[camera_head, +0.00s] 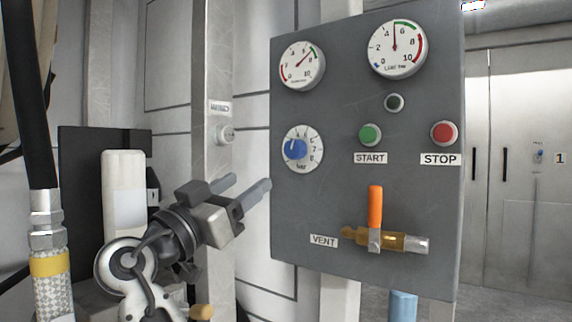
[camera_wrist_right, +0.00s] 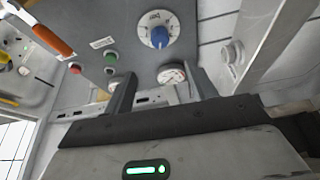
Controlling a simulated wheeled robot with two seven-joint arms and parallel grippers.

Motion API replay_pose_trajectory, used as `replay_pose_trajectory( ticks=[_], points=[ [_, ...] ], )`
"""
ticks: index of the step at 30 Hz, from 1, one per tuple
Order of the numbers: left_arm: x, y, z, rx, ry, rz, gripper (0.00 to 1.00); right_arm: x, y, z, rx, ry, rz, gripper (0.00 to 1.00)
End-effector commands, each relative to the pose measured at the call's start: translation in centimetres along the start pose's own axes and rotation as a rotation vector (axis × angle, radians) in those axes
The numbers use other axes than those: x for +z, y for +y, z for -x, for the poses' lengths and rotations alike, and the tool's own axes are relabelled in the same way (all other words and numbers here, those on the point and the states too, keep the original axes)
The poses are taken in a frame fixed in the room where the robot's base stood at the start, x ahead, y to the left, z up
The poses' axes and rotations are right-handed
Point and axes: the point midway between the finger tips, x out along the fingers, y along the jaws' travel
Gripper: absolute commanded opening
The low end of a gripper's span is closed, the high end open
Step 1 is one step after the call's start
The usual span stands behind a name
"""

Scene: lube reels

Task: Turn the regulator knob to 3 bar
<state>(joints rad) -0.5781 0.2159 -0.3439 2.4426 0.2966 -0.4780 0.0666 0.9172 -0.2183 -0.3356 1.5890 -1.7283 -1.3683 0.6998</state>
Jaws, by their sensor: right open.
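The blue regulator knob (camera_head: 295,149) sits on a white numbered dial (camera_head: 315,160) at the left of the grey panel. The knob also shows at the top of the right wrist view (camera_wrist_right: 160,37), upside down, with its dial around it. Which number the knob points to is too small to tell surely. My right gripper (camera_head: 244,185) is open and empty, left of the panel and below the knob, apart from it. In the right wrist view, its two fingers (camera_wrist_right: 163,82) spread below the knob with nothing between them. My left gripper is not in view.
The grey panel (camera_head: 330,212) also carries two gauges (camera_head: 302,66) (camera_head: 397,48), a green START button (camera_head: 370,135), a red STOP button (camera_head: 444,133) and an orange-handled VENT valve (camera_head: 375,206). A hose (camera_head: 47,230) hangs at the left. Space before the knob is clear.

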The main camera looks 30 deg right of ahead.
Motion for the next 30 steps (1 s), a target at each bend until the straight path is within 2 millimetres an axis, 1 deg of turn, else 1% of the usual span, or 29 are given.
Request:
replay_pose_trajectory(
  ticks=[1,12,18,21,24,30],
  points=[
    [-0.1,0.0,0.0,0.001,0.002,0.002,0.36,0.0,0.1,-1.0,0.003,0.000,0.000,0.57],
    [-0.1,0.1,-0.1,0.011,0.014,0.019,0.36,0.1,0.1,-9.1,0.001,-0.001,0.004,0.57],
    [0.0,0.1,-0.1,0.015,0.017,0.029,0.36,0.1,0.0,-12.5,-0.001,-0.001,0.005,0.57],
    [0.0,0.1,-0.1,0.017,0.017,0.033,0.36,0.1,-0.1,-13.5,-0.002,-0.001,0.005,0.57],
    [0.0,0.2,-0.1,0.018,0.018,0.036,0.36,0.1,0.0,-14.1,-0.002,-0.001,0.005,0.57],
    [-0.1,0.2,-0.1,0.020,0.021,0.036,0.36,0.1,-0.1,-14.4,-0.003,-0.002,0.004,0.57]
  ],
)
